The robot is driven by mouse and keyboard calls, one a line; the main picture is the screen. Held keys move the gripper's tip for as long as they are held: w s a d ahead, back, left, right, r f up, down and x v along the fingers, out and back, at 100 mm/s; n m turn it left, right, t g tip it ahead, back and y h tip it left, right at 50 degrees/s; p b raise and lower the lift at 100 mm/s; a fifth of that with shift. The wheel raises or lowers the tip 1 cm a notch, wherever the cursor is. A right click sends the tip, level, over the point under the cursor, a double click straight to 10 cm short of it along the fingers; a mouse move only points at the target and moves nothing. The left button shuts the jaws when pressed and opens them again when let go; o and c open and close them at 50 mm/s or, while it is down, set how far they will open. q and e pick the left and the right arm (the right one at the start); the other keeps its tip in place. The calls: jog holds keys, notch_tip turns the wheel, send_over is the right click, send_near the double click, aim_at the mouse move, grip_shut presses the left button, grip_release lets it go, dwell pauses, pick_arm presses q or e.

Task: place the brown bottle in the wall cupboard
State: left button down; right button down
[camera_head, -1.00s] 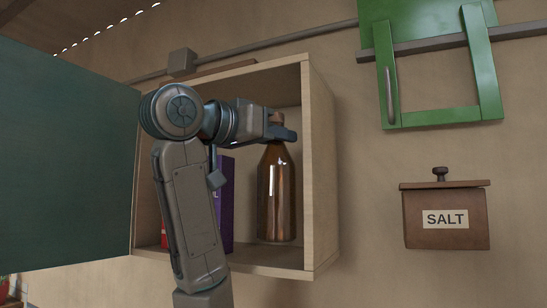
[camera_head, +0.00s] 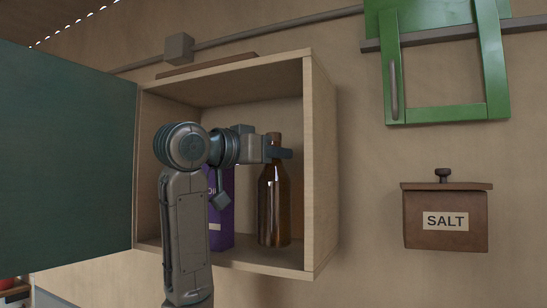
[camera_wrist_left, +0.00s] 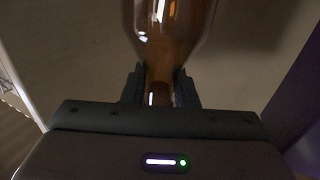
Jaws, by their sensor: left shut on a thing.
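The brown bottle (camera_head: 273,208) is upright inside the open wall cupboard (camera_head: 322,170), near its right wall. My left gripper (camera_head: 280,153) reaches in from the front and is shut on the bottle's neck. In the left wrist view the bottle's neck (camera_wrist_left: 160,75) sits between the two fingers (camera_wrist_left: 158,90). The bottle's base is at or very near the cupboard floor; I cannot tell whether it touches. My right gripper is not in view.
A purple box (camera_head: 222,215) stands left of the bottle in the cupboard, partly hidden by my arm. The green cupboard door (camera_head: 65,160) is swung open at the left. A salt box (camera_head: 445,220) and a green frame (camera_head: 495,65) are on the wall at the right.

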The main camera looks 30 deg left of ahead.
pick_arm(q)
jog(key=shift+f+p, duration=0.35)
jog(key=shift+f, duration=0.5)
jog(key=c, duration=1.1)
grip_release()
jog(key=shift+c, duration=0.2)
jog(key=b+v, duration=0.6)
jog(key=v, duration=0.6)
